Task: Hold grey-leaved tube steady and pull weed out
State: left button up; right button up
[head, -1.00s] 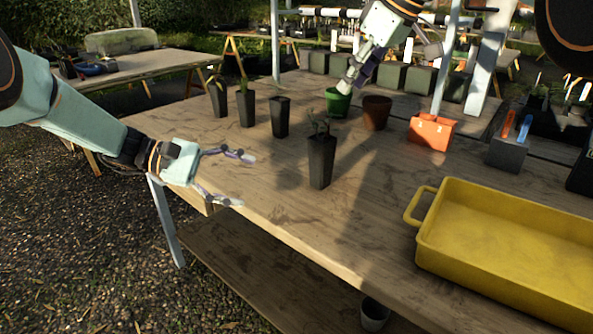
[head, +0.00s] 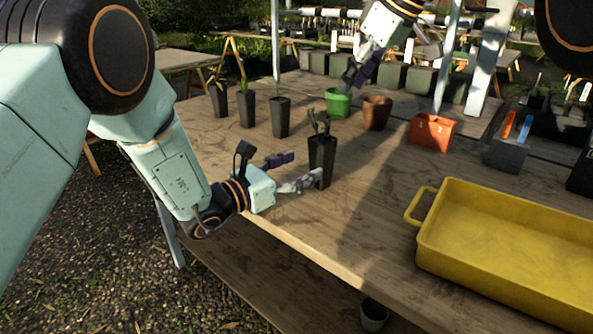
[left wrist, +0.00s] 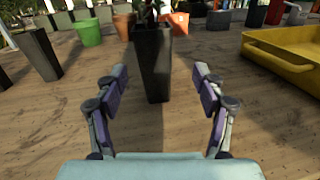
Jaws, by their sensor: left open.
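The grey-leaved tube is a tall black square pot (head: 322,158) standing upright near the middle of the bench. Its grey-leaved plant (head: 319,124) shows at the top; I cannot pick out a weed among the leaves. My left gripper (head: 303,168) is open at the tube's left side, low and level. In the left wrist view the tube (left wrist: 153,62) stands upright ahead, lined up between the spread fingers (left wrist: 159,78); I cannot tell whether they touch it. My right gripper (head: 354,78) is above the green pot (head: 338,103); its finger opening is unclear.
Several other black tubes (head: 280,117) stand in a row behind and left. A terracotta pot (head: 376,113), an orange-red container (head: 431,132) and a dark block with coloured handles (head: 506,155) stand behind right. A yellow tray (head: 437,240) fills the front right. Bench between is clear.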

aim_at(315, 161)
pick_arm(q)
jog(key=shift+a+f+n+t+y, duration=0.1)
jog(key=shift+f+n+t+y, duration=0.3)
jog(key=shift+f+n+y, duration=0.15)
jog(key=shift+w, duration=0.2)
jog(key=shift+x, duration=3.8)
jog(key=shift+s+r, duration=0.1)
jog(key=shift+c, duration=0.3)
jog(key=c, duration=1.3)
